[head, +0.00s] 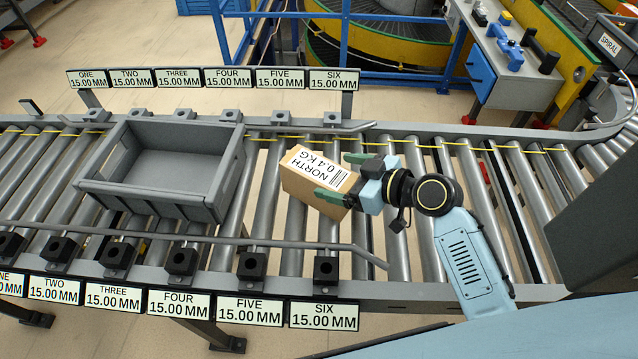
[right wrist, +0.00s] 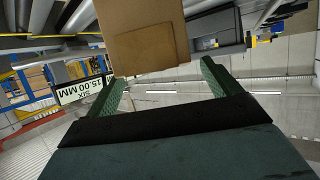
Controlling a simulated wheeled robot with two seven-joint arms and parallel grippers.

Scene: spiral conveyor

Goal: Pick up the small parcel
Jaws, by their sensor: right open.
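The small parcel (head: 304,180) is a brown box on the conveyor rollers, with a white label reading NORTH 0.4 KG on top. My right gripper (head: 332,175) reaches it from the right, with one green finger on the far side of its right end and the other on the near side. The jaws are open. In the right wrist view the parcel (right wrist: 145,35) shows ahead, between the tips of the spread fingers (right wrist: 163,70). Whether either finger touches it I cannot tell. My left gripper is not in view.
An empty grey tray (head: 110,192) sits on the rollers to the left of the parcel. Rollers (head: 460,160) to the right are mostly clear.

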